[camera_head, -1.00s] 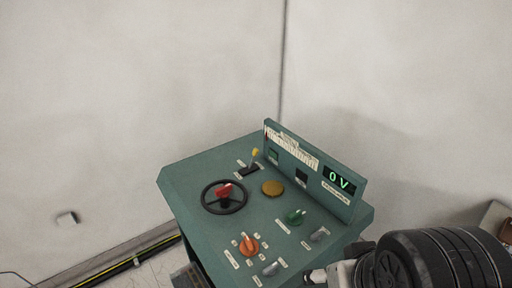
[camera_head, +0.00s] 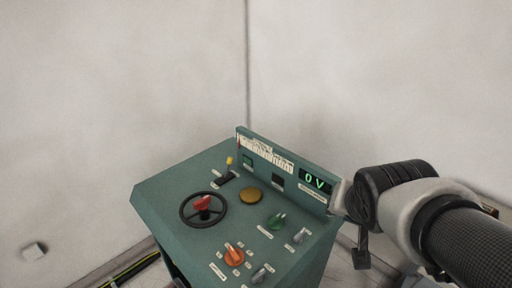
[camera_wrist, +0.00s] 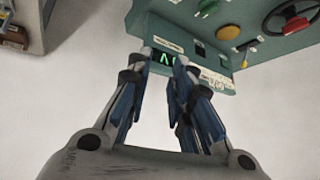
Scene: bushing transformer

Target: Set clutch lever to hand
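The lever with a yellow knob (camera_head: 230,161) stands in a black slot at the upper left of the green console (camera_head: 165,205), beside the meter panel. Its labels are too small to read, so I cannot tell its marked position. My gripper is at the right of the console in the head view, its fingers mostly hidden by the arm. In the wrist view my gripper (camera_wrist: 164,56) shows two blue-black fingers apart with nothing between them. The console shows upside down beyond the fingertips.
A black handwheel with a red handle (camera_head: 203,208), a yellow round button (camera_head: 251,195), a green knob (camera_head: 277,222) and an orange knob (camera_head: 233,256) sit on the console. The display (camera_head: 315,181) reads 0 V. Pale walls stand behind.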

